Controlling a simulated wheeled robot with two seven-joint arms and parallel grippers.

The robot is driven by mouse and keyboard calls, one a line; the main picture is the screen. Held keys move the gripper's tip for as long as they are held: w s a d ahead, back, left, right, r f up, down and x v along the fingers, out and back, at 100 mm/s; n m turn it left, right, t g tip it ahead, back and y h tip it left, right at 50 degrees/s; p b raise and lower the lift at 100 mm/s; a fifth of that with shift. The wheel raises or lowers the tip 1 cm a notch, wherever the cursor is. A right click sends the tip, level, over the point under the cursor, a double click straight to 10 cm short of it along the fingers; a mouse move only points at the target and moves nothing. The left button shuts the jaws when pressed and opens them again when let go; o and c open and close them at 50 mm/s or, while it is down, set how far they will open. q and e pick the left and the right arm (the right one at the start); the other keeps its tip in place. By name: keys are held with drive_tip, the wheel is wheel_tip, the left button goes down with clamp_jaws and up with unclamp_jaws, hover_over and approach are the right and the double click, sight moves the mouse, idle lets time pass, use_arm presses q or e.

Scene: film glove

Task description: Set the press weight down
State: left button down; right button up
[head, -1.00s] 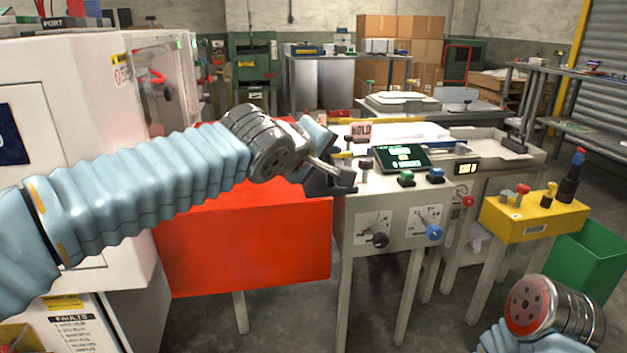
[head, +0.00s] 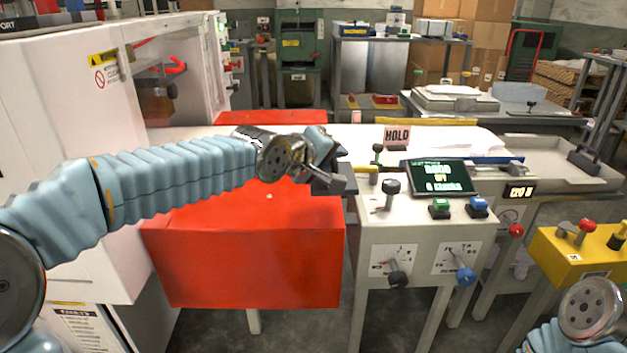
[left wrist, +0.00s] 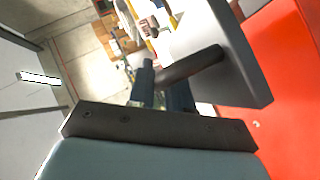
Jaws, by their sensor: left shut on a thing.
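The press weight is a dark grey slab (left wrist: 240,55) with a round bar handle, seen close up in the left wrist view. My left gripper (left wrist: 162,90) is shut on that handle. The red-topped table (left wrist: 292,85) shows beyond the slab. In the head view my left gripper (head: 325,178) is over the right edge of the red table (head: 250,255), beside the control panel. Dark parts there overlap, so I cannot tell whether the weight touches any surface. My right wrist is at the lower right corner; its jaws are out of the picture.
The control stand with a green screen (head: 440,177), knobs and levers is just right of my left gripper. A HOLD sign (head: 397,137) stands behind it. A white machine (head: 75,170) is at the left. A yellow button box (head: 575,255) is at the right.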

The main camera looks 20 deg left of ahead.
use_arm(q)
drive_tip(key=a+f+b, duration=0.2)
drive_tip(key=f, duration=0.1)
drive_tip(key=a+f+b, duration=0.1)
drive_tip(key=f, duration=0.1)
drive_tip(key=shift+w+a+b, duration=0.15)
drive_tip(key=shift+w+b, duration=0.25)
drive_tip(key=shift+w+a+f+b, duration=0.1)
drive_tip(key=shift+a+f+b, duration=0.15)
drive_tip(key=shift+a+b, duration=0.1)
drive_tip(key=f, duration=0.1)
drive_tip(key=f+b, duration=0.2)
drive_tip(key=shift+a+f, duration=0.25)
drive_tip(key=shift+r, duration=0.1)
drive_tip(key=c, duration=1.1)
unclamp_jaws()
drive_tip(key=shift+o, duration=0.2)
drive_tip(key=v, duration=1.2)
